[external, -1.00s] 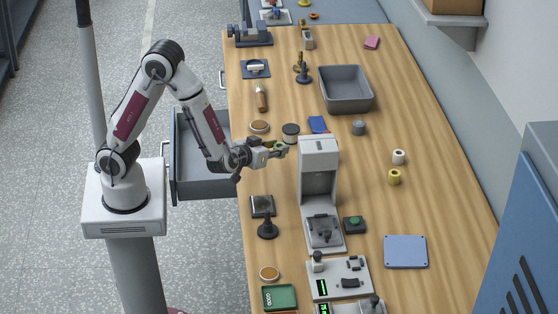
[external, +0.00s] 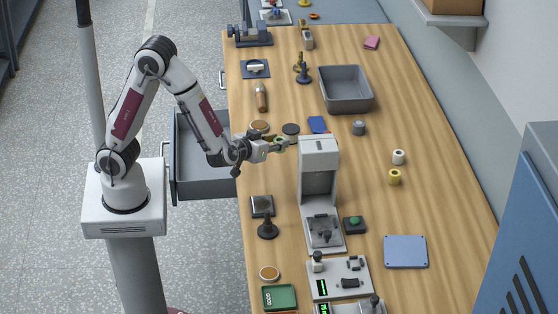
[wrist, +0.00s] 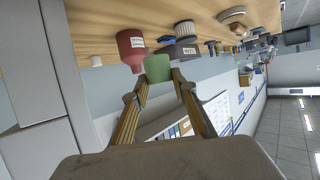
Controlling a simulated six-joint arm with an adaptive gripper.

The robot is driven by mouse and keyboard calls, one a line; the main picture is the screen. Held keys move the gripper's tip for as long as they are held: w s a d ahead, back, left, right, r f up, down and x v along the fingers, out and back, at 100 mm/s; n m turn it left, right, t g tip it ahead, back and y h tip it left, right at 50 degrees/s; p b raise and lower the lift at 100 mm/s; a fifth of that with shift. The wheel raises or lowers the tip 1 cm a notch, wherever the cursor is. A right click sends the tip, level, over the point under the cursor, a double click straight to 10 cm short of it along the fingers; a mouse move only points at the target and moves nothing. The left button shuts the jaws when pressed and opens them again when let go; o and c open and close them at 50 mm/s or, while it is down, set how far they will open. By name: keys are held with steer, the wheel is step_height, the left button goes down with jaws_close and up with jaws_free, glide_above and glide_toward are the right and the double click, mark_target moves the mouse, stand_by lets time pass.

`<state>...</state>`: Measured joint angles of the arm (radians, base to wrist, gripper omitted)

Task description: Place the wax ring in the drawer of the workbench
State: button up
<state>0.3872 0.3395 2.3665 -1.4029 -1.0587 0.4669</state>
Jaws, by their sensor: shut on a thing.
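A small green piece (external: 279,141), apparently the wax ring, is between the fingertips of my gripper (external: 281,144). My gripper is shut on it and holds it over the workbench (external: 430,170), left of the grey upright machine (external: 318,148). In the wrist view the green piece (wrist: 158,68) sits between the two fingertips (wrist: 160,76); its ring shape cannot be made out there. The grey drawer (external: 215,187) is pulled open at the bench's left edge, below and left of my gripper. The part of its inside that shows looks empty.
A dark round lid (external: 291,128) and a tan disc (external: 259,126) are just beyond my gripper. A black-based stand (external: 267,230) and a dark square plate (external: 262,206) are on the near side. A grey bin (external: 347,92) stands farther back.

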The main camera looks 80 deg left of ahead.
steer(key=shift+s+a+r+n, duration=0.1)
steer(key=shift+a+r+n, duration=0.05)
steer(key=shift+a+n, duration=0.15)
steer(key=shift+g, duration=0.4)
steer(key=shift+n+g+y, duration=0.5)
steer(key=shift+n+y, duration=0.2)
steer(key=d+f, duration=0.4)
steer(key=f, duration=0.1)
steer(key=shift+s+d+f, duration=0.15)
steer(key=shift+s, duration=0.15)
steer(key=shift+d+f, duration=0.45)
steer(key=shift+d, duration=0.1)
